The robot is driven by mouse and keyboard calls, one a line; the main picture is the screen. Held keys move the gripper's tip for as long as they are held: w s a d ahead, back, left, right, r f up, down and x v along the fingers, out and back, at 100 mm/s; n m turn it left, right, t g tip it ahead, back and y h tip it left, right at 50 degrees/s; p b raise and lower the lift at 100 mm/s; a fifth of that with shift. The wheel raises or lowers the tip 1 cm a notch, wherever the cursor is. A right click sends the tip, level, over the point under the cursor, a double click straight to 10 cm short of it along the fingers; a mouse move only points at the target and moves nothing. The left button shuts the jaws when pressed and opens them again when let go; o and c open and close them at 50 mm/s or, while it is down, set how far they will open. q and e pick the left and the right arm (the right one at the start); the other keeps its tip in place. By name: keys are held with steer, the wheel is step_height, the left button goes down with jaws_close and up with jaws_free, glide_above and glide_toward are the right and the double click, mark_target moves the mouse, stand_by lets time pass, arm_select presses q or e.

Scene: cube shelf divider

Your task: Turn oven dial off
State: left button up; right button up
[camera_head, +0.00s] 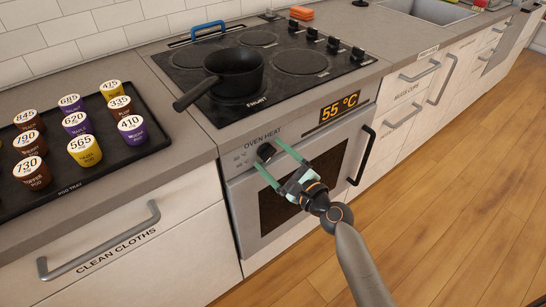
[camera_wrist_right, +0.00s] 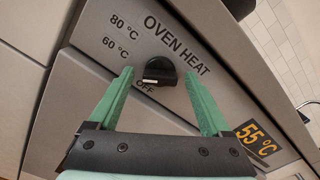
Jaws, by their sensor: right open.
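The black oven dial (camera_head: 266,151) is on the oven's front panel under the words OVEN HEAT. It also shows in the right wrist view (camera_wrist_right: 160,71), beside the marks 80 °C, 60 °C and OFF. My right gripper (camera_head: 269,154) is open, with one green finger on each side of the dial. In the right wrist view the fingertips (camera_wrist_right: 160,75) have visible gaps to the dial. The dial's exact setting is hard to tell. The orange display (camera_head: 339,107) reads 55 °C. My left gripper is not in view.
A dark pot (camera_head: 234,72) stands on the cooktop (camera_head: 300,85), its handle pointing toward the front left. The oven door handle (camera_head: 362,155) sticks out right of my gripper. A tray of pods (camera_head: 130,170) lies on the left counter. The wooden floor at right is clear.

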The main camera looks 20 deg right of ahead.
steer(key=shift+c, duration=0.4)
jaws_close()
steer(key=shift+n, duration=0.3)
steer(key=n, duration=0.4)
steer(key=shift+n, duration=0.4)
steer(key=n, duration=0.4)
steer(key=shift+n, duration=0.7)
steer(key=shift+o, duration=0.4)
jaws_free()
